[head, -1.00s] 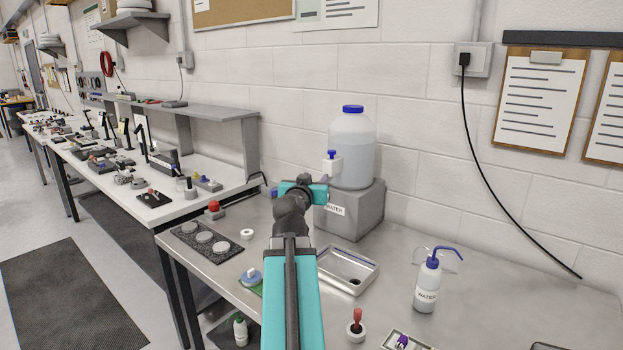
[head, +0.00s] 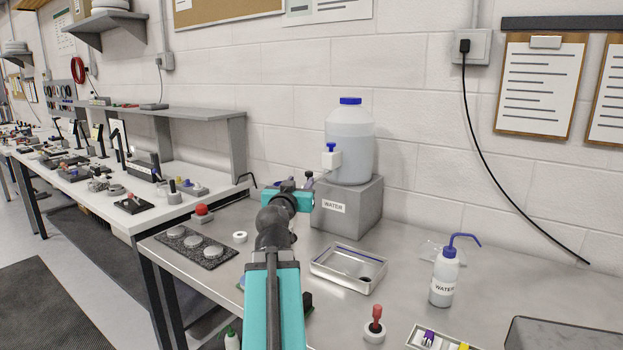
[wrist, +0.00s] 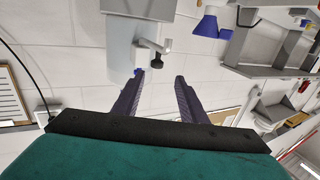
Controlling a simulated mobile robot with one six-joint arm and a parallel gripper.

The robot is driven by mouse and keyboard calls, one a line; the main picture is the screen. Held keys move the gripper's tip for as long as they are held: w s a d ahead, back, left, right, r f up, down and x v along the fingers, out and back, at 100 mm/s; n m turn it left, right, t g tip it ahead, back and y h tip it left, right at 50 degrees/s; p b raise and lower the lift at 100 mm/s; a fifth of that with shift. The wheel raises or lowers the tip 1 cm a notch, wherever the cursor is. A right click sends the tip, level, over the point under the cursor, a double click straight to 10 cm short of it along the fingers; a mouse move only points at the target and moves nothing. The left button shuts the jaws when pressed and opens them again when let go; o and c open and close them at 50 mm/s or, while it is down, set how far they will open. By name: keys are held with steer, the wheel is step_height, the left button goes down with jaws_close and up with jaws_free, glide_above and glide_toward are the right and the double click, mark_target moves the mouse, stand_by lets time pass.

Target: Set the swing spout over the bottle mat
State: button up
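A translucent water jug (head: 350,140) with a blue cap stands on a grey block labelled WATER (head: 348,212). A white tap body (head: 331,158) with a blue knob is on its front. In the wrist view a short metal spout with a dark knob (wrist: 152,46) shows on the fixture beyond my fingers. My gripper (wrist: 161,76) is open and empty, its fingertips apart from the spout. In the head view my gripper (head: 292,186) is just left of the grey block, partly hidden by my arm. A dark mat (head: 212,262) bears round grey pads; I cannot tell if it is the bottle mat.
A metal tray (head: 318,264) with a drain hole lies before the block. A wash bottle (head: 443,282) and a red-handled stamp (head: 375,325) stand to the right. A red button (head: 202,211) and white ring (head: 240,237) are at left. The bench right of the tray has free room.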

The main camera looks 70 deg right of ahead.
mark_target(309, 172)
steer(key=shift+s+d+r+p, duration=0.2)
steer(key=shift+d+p, duration=0.3)
steer(key=shift+p, duration=0.45)
steer(key=d+p, duration=0.2)
steer(key=p, duration=0.3)
steer(key=shift+w+f, duration=0.1)
steer(key=shift+w, duration=0.05)
steer(key=shift+d+p, duration=0.1)
steer(key=shift+p, duration=0.4)
steer(key=shift+w+d+f+p, duration=0.1)
steer(key=shift+w+d+p, duration=0.3)
steer(key=shift+d, duration=1.4)
steer(key=shift+w+d+p, duration=0.2)
steer(key=shift+d+p, duration=0.25)
steer(key=shift+d, duration=1.35)
steer(key=shift+w+d+f+p, duration=0.1)
steer(key=shift+w+d+p, duration=0.3)
steer(key=shift+d, duration=1.4)
steer(key=shift+s, duration=0.1)
steer(key=shift+c, duration=0.3)
jaws_close()
steer(key=shift+s+a, duration=0.1)
steer(key=shift+a, duration=0.05)
steer(key=shift+r, duration=0.1)
